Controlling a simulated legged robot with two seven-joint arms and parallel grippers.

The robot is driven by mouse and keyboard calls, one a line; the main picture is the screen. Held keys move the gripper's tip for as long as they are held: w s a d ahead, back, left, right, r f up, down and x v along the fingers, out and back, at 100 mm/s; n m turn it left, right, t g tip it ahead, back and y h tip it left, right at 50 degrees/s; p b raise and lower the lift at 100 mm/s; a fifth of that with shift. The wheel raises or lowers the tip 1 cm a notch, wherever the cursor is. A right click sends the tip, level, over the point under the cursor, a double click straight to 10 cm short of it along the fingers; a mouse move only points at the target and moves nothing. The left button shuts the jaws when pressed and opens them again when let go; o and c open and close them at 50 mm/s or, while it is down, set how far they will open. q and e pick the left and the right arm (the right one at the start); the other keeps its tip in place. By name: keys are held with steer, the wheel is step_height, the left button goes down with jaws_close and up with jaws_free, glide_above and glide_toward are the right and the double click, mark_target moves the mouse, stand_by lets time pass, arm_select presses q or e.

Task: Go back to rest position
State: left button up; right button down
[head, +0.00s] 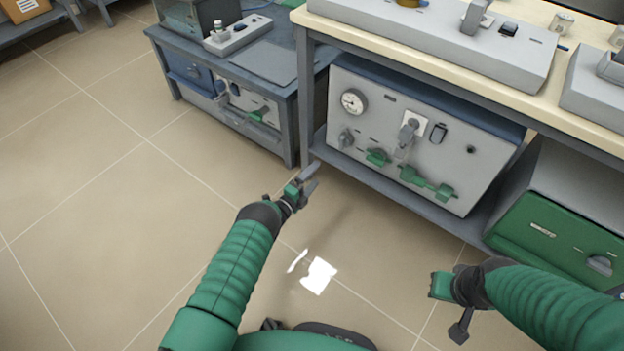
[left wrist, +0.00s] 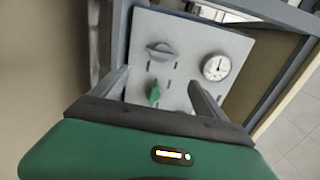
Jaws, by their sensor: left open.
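My left gripper (head: 306,182) is open and empty in the head view, held over the floor in front of the bench. In the left wrist view its two fingers (left wrist: 160,95) stand apart, with the grey furnace panel (left wrist: 180,60) beyond them. My right gripper (head: 461,308) is at the lower right of the head view, above the floor; its jaws are turned so that I cannot tell their state. The grey furnace (head: 470,165) sits on the bench's lower shelf, with a round gauge, a grey knob and green handles. The left gripper is apart from it.
A green furnace (head: 545,240) stands at the right on the same shelf. The pale bench top (head: 565,90) carries grey devices. A lower blue-grey table (head: 270,55) stands at the back left. The tiled floor (head: 100,200) at the left is clear.

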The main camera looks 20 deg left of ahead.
arm_select(q)
steer(key=shift+r, duration=0.1)
steer(key=a+r+n+g+y+p, duration=0.1)
steer(key=a+r+n+g+y, duration=0.45)
steer(key=r+n, duration=0.65)
steer(key=s+d+r+n+g+p, duration=0.1)
steer(key=s+d+r+n+g, duration=0.15)
steer(key=s, duration=0.95)
steer(key=s+d+r+n+g, duration=0.1)
steer(key=s+r+n+g, duration=0.25)
steer(key=s, duration=0.85)
steer(key=s+d+r+n+g+p, duration=0.1)
steer(key=s+d+r+n+g, duration=0.2)
steer(key=s, duration=0.8)
step_height(320, 180, up, 39)
steer(key=s+a+n+p, duration=0.1)
steer(key=p, duration=3.6)
steer(key=shift+a+f+y+p, duration=0.15)
steer(key=shift+y+p, duration=0.15)
steer(key=shift+y, duration=0.15)
